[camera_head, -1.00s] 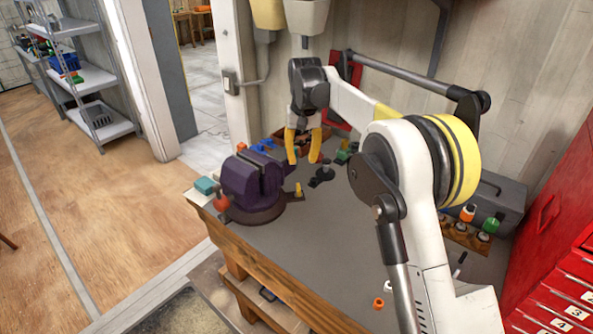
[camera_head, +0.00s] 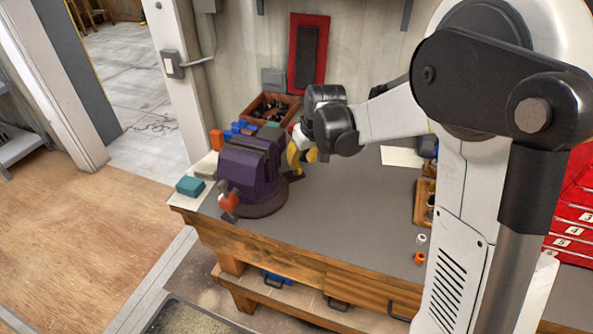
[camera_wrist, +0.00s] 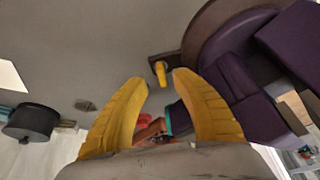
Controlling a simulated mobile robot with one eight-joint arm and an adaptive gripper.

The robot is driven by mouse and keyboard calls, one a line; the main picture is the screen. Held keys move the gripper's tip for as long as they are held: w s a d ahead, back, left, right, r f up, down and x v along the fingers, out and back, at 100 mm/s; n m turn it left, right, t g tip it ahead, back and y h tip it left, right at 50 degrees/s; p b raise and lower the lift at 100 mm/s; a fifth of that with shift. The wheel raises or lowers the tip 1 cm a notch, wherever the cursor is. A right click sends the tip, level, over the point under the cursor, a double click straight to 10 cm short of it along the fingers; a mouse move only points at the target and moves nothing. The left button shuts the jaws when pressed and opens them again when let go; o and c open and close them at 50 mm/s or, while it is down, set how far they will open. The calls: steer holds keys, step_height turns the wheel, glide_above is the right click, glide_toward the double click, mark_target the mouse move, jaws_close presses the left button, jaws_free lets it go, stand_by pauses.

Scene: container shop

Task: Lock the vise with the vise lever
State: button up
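The purple vise (camera_head: 250,170) stands on the left end of the workbench, with a red-orange handle (camera_head: 229,201) at its front. My gripper (camera_head: 301,160) is just right of the vise, pointing down. In the wrist view the vise (camera_wrist: 240,78) fills the upper right. A small yellow lever (camera_wrist: 160,73) stands on a dark lug of its round base, seen between the tips of my gripper (camera_wrist: 159,80). The two yellow fingers are apart. I cannot tell whether they touch the lever. In the head view the lever is hidden or merges with the fingers.
A teal box (camera_head: 190,186) sits left of the vise. A wooden bin (camera_head: 270,108) and blue parts (camera_head: 240,128) are behind it. Red drawers (camera_head: 575,215) are at the right. The bench top (camera_head: 340,215) in front is mostly clear.

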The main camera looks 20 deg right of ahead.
mark_target(299, 167)
steer(key=b+x, duration=0.1)
steer(key=x, duration=0.4)
steer(key=shift+s, duration=0.1)
steer(key=shift+c, duration=0.5)
steer(key=shift+r, duration=0.1)
jaws_close()
steer(key=shift+a, duration=0.1)
